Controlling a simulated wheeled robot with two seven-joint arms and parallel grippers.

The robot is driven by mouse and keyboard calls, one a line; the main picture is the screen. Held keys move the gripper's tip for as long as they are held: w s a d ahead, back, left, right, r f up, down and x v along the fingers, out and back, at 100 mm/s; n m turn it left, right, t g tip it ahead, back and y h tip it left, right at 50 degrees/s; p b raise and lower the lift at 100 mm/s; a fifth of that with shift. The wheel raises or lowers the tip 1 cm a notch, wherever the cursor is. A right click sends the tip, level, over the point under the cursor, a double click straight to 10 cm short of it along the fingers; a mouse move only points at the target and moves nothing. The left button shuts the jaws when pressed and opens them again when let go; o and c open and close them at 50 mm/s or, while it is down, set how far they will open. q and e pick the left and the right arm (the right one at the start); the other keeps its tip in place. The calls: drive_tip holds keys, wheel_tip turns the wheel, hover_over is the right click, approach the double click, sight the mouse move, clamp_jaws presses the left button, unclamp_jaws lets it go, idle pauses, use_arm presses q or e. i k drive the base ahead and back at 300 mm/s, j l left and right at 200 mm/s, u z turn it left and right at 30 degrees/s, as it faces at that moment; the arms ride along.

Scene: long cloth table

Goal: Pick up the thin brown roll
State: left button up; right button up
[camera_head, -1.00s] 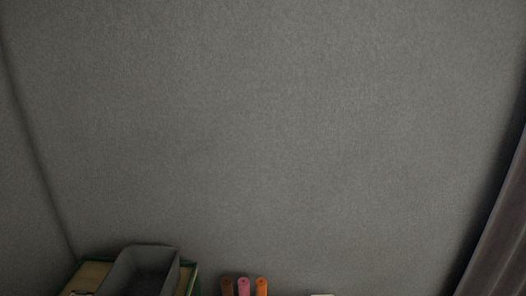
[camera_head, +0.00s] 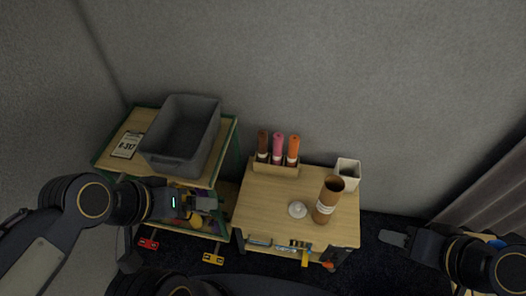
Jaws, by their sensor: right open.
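A thin brown roll (camera_head: 263,142) stands upright at the left end of a wooden holder (camera_head: 276,169) at the back of a small wooden table (camera_head: 262,208). A pink roll (camera_head: 278,146) and an orange roll (camera_head: 293,149) stand beside it. A thicker brown roll (camera_head: 329,197) stands at the right on the same table. My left gripper (camera_head: 207,203) is left of the table, apart from the rolls; its finger gap is unclear. My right gripper (camera_head: 393,238) is open, right of the table and away from the rolls.
A grey bin (camera_head: 183,135) and a card (camera_head: 127,145) are on a shelf unit at the left. A white round object (camera_head: 297,210) and a white square container (camera_head: 348,170) are on the table. Tools hang at its front. A curtain (camera_head: 492,199) is at the right.

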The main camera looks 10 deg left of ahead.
sight(262, 135)
drive_tip(key=k+l, duration=0.25)
drive_tip(key=k, duration=0.15)
drive_tip(key=k+l, duration=0.2)
drive_tip(key=k, duration=0.15)
drive_tip(key=i+j+z, duration=0.95)
drive_tip(key=i+j, duration=0.05)
